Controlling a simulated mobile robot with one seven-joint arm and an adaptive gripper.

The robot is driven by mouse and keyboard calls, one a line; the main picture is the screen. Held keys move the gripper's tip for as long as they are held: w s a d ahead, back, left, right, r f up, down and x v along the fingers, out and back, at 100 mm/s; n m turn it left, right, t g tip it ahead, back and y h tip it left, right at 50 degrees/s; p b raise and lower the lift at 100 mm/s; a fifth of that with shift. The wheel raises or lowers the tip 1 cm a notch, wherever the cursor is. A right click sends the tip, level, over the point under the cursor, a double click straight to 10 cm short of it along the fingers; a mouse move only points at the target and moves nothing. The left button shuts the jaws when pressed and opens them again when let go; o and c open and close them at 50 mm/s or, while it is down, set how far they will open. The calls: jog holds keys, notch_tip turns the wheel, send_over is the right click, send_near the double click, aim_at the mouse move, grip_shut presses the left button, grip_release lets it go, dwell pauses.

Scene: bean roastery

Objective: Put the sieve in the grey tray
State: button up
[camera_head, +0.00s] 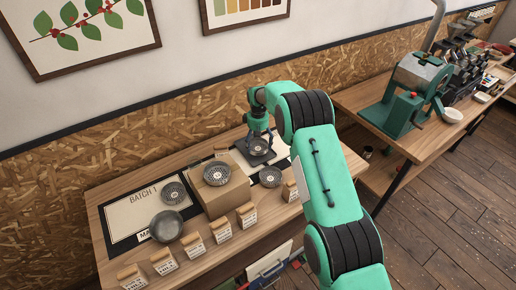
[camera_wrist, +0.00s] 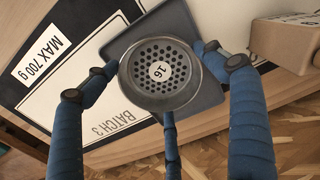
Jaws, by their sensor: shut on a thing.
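My gripper (camera_head: 258,136) is at the back of the wooden bench, shut on a sieve. In the wrist view the round metal sieve (camera_wrist: 146,88), with many holes and a white label reading 16, sits between my blue fingers (camera_wrist: 160,85). The grey tray (camera_wrist: 118,52) lies directly beneath the sieve, on a mat marked BATCH 3. In the head view the tray (camera_head: 264,160) shows under my gripper, and the sieve (camera_head: 258,149) lies within its outline. I cannot tell whether the sieve touches the tray floor.
Other sieves sit on the BATCH 1 mat (camera_head: 143,214), on a cardboard box (camera_head: 224,200) and beside that box (camera_head: 270,177). A dark round pan (camera_head: 166,226) and several small labelled boxes (camera_head: 193,243) stand near the front edge. A green machine (camera_head: 409,98) stands on the right bench.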

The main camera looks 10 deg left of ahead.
aim_at(258, 148)
jog(key=shift+f, duration=1.45)
jog(key=shift+f, duration=0.2)
jog(key=o, duration=1.1)
jog(key=shift+r, duration=0.1)
notch_tip(258, 148, up, 12)
jog(key=shift+r, duration=0.2)
